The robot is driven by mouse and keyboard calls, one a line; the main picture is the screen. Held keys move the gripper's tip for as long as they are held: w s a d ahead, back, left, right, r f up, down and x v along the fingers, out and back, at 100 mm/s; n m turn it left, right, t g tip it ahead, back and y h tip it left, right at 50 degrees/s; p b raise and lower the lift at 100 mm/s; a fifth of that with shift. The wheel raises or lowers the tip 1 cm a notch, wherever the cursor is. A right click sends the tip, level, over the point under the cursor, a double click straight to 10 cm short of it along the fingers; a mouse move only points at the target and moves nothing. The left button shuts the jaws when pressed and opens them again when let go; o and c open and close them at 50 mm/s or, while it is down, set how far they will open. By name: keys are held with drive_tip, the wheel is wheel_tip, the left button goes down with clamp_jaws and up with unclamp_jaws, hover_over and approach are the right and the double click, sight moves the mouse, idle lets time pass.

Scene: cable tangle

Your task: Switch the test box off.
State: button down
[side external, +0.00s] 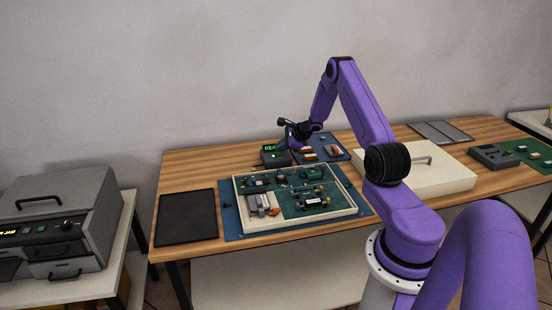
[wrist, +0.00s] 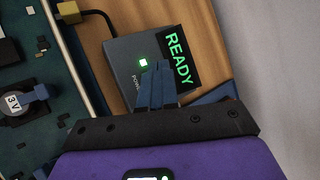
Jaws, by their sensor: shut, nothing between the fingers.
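The test box (wrist: 134,50) is a dark grey box on the wooden table, with a display (wrist: 177,59) reading READY in green. A small green light (wrist: 143,63) glows on its top, and part of a power label shows beside my fingers. In the side external view the test box (side external: 275,161) sits at the table's back, behind the cream-framed board. My gripper (wrist: 157,68) is shut and empty, its blue fingertips over the test box near the green light. The fingers hide part of the box top, and I cannot tell if they touch it.
The framed board (side external: 300,199) with several components lies in front of the test box. A cable (wrist: 100,15) with a yellow plug (wrist: 69,11) runs from the box. A blue tray (side external: 326,141) with parts lies to its right. A black mat (side external: 187,217) lies at left.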

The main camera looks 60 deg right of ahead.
sight(281, 154)
drive_tip(key=shift+f, duration=0.1)
idle(0.4)
drive_tip(key=shift+f, duration=0.35)
drive_tip(key=shift+r, duration=0.45)
idle(0.4)
drive_tip(key=shift+r, duration=3)
